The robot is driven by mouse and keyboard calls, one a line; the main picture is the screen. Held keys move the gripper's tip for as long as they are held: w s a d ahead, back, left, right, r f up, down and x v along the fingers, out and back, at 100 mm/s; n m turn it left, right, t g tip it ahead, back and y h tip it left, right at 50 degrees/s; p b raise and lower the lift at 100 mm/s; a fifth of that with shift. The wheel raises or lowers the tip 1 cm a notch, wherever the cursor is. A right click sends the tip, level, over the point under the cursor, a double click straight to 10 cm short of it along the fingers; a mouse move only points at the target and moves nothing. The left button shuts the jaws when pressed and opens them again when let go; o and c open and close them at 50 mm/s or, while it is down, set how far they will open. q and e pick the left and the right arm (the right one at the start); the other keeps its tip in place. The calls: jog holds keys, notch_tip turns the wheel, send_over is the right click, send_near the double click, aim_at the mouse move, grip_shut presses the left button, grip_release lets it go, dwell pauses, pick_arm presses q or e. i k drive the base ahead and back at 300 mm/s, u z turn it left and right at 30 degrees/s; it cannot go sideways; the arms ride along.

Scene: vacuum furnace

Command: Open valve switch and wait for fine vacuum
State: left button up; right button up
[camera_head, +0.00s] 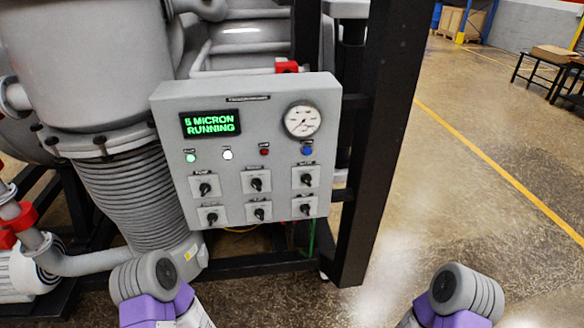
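The grey control panel (240,92) is mounted on the furnace frame near the middle of the view. Its display (210,123) reads "5 MICRON RUNNING" in green. Black rotary switches sit in two rows. The upper row has a left switch (204,189), a middle switch (257,184) and a right switch (307,180). The lower row has a left switch (212,218), a middle switch (259,214) and a right switch (306,209). Their labels are too small to read, so I cannot tell which is the valve switch. Only parts of my arms show at the bottom; neither gripper is visible.
A round dial gauge (302,120) sits at the panel's upper right. Below the display are a green lamp (191,158), white lamp (228,155), red lamp (265,152) and blue lamp (306,151). A black post (385,130) stands right of the panel. Open floor lies beyond.

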aim_at(305, 179)
jog(key=u, duration=0.1)
jog(key=k, duration=0.95)
jog(key=z, duration=0.85)
jog(key=i, duration=0.85)
jog(key=u, duration=0.65)
jog(key=i, duration=0.6)
jog(key=u, duration=0.5)
